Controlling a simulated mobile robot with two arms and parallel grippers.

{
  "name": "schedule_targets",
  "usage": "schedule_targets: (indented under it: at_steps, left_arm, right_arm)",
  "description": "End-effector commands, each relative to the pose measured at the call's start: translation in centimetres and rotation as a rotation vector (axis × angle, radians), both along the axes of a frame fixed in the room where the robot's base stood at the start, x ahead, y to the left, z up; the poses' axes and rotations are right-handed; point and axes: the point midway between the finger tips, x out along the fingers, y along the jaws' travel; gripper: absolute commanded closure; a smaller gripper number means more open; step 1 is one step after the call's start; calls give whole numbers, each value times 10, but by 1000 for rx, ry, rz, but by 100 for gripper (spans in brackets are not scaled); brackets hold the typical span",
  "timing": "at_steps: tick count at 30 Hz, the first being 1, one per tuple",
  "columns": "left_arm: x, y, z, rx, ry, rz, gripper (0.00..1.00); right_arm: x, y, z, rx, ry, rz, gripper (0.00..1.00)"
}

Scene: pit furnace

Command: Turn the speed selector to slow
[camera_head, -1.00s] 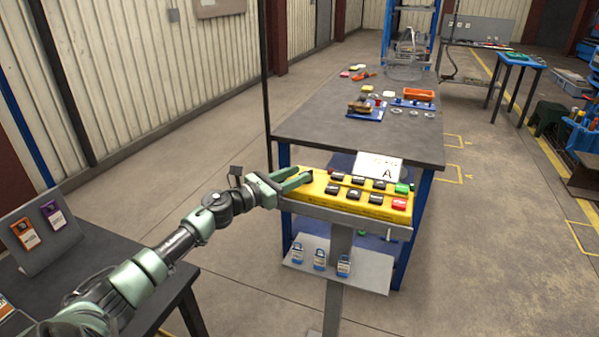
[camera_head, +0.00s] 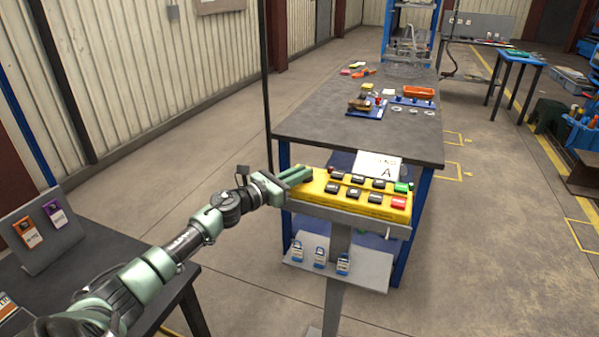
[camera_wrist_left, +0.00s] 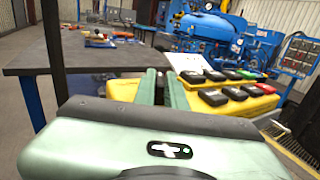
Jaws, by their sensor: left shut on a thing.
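The yellow control box (camera_head: 322,201) sits on a grey stand, with several black buttons, a green one (camera_head: 402,187) and a red one (camera_head: 398,202) on top. My left gripper (camera_head: 302,176) is over the left end of the box, its fingers close together. In the left wrist view the fingers (camera_wrist_left: 161,88) reach down at the box (camera_wrist_left: 125,88), left of the black buttons. The fingers hide what they are closed on, and the speed selector itself cannot be made out. My right gripper is not in view.
Beyond is a dark workbench (camera_head: 330,130) with tools and an orange tray (camera_head: 419,92). Several blue padlocks hang on a grey shelf (camera_head: 365,272) below. A dark table (camera_head: 100,262) stands at the left.

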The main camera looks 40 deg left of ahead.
Motion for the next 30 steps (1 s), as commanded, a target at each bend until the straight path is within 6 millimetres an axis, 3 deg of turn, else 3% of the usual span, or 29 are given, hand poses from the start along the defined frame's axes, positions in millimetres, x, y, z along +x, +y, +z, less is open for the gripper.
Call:
schedule_targets:
  at_steps: [18, 30]
  left_arm:
    - [0, -15, 6, -7, 2, 485, 100]
    - [4, -22, 0, -4, 0, 824, 100]
  right_arm:
    - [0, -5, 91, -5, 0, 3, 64]
    - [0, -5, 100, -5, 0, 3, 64]
